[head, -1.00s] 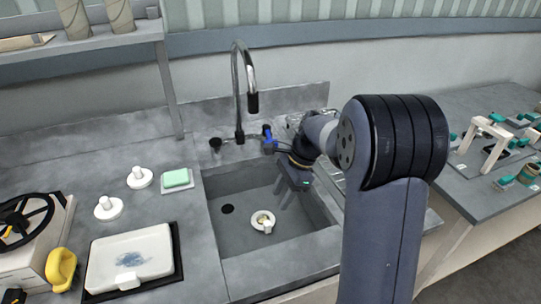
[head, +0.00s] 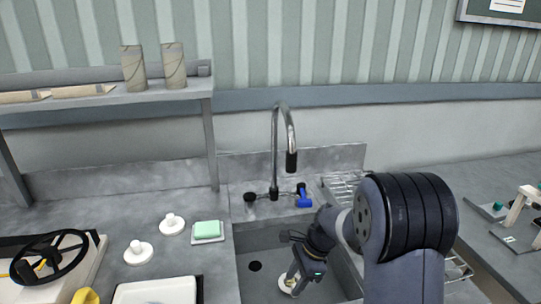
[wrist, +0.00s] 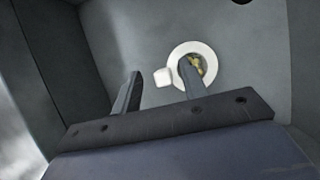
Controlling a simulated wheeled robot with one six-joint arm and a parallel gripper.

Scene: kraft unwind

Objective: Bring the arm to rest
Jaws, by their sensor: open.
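My gripper (head: 296,280) reaches down into the sink basin in the head view. In the wrist view my gripper (wrist: 160,68) has two fingers standing apart with nothing between them. A white round piece (head: 285,286) with a yellowish-brown middle lies on the sink floor by the fingertips. In the wrist view this white piece (wrist: 207,50) shows as a ring with a small white block at its left; the right finger overlaps its lower edge. I cannot tell whether they touch. My arm covers the right side of the sink (head: 245,285).
A tall tap (head: 275,150) with a blue handle (head: 304,198) stands behind the sink. A wire rack (head: 342,185) is to its right. Left on the counter are two white knobbed discs (head: 172,222) (head: 137,252), a green sponge (head: 207,230) and a white tray (head: 155,291).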

